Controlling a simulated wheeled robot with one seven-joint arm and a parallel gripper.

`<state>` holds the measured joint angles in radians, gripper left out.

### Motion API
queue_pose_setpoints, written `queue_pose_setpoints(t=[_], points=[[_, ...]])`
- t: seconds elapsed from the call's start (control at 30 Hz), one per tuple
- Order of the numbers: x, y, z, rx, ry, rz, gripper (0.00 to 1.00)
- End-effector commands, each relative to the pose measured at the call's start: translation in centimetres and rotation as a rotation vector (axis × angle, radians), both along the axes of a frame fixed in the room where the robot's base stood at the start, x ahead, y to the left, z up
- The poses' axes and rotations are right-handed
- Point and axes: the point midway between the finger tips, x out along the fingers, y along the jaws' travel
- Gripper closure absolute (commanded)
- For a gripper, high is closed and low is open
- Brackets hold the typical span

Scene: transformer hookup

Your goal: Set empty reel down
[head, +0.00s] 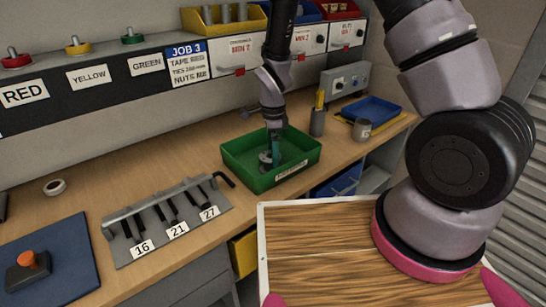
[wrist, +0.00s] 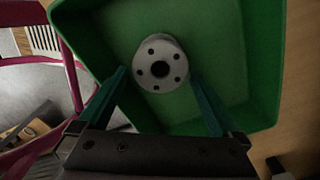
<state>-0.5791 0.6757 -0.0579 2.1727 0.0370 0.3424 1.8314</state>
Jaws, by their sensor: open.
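The empty reel (wrist: 160,64) is a pale grey flanged spool with a dark centre hole and a ring of small holes. My gripper (head: 274,152) points down into the tray. In the wrist view my gripper (wrist: 157,92) has its two teal fingers spread apart, one on each side of the reel, with gaps between them and the reel.
A rack of wrenches (head: 168,222) stands left of the tray. A grey cup (head: 318,122) with yellow items and a metal can (head: 361,129) are to the right. A white tape roll (head: 55,187) and a blue mat (head: 60,265) lie at left.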

Motion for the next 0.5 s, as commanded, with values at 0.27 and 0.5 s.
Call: queue_pose_setpoints(t=[0.27, 0.5], points=[[0.1, 0.1, 6.2, 0.003, -0.004, 0.0, 0.0], [0.0, 0.0, 9.2, 0.001, -0.001, 0.0, 0.0]])
